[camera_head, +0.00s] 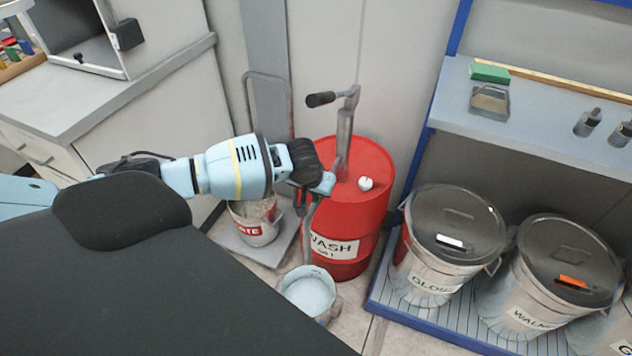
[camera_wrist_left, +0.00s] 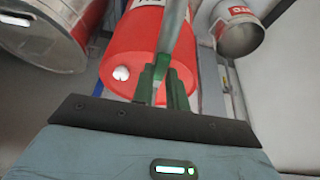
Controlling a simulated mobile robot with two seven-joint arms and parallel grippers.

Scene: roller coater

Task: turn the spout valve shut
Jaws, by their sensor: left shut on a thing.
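The red WASH drum (camera_head: 362,215) stands on the floor with a hand pump (camera_head: 344,135) on its lid. My left gripper (camera_head: 310,192) is at the left side of the drum top, beside the pump. In the left wrist view its two green fingers (camera_wrist_left: 164,85) are closed around a narrow part by the grey spout pipe (camera_wrist_left: 173,28). That part appears to be the spout valve; the fingers mostly hide it, and I cannot tell its angle. A bucket (camera_head: 329,318) with pale liquid stands below the spout. My right gripper is not in view.
A waste bucket (camera_head: 257,231) stands left of the drum. GLOSS (camera_head: 427,274) and WALNUT (camera_head: 527,318) cans stand on a blue-edged rack at right, under a shelf (camera_head: 540,107). A white cap (camera_head: 365,183) sits on the drum lid.

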